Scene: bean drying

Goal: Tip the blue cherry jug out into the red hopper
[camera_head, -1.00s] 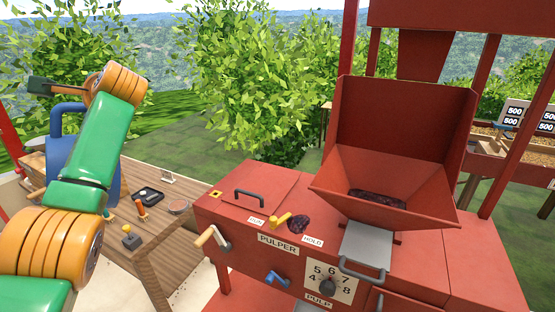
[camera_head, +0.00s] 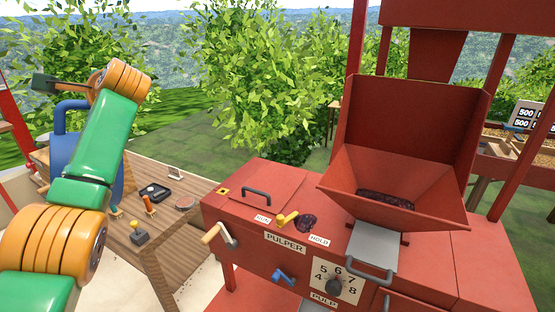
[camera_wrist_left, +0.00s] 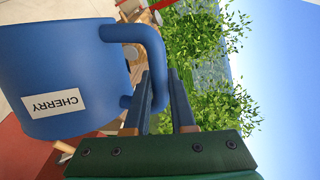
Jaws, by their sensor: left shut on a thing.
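The blue jug (camera_head: 70,150) is at the left in the head view, partly hidden behind my left arm. In the left wrist view the jug (camera_wrist_left: 62,62) shows a white CHERRY label, and its handle runs between the fingers of my left gripper (camera_wrist_left: 160,90). The gripper is shut on that handle. The red hopper (camera_head: 400,180) stands on the pulper at the right, with dark cherries (camera_head: 385,200) at its bottom. The jug is well left of the hopper. The jug's contents are hidden. My right gripper is out of view.
The red pulper (camera_head: 250,200) has a yellow lever (camera_head: 287,218), a side crank (camera_head: 215,235) and a dark clump (camera_head: 306,223) on top. A wooden table (camera_head: 185,250) with small tools stands to its left. Red posts and a chute rise behind the hopper.

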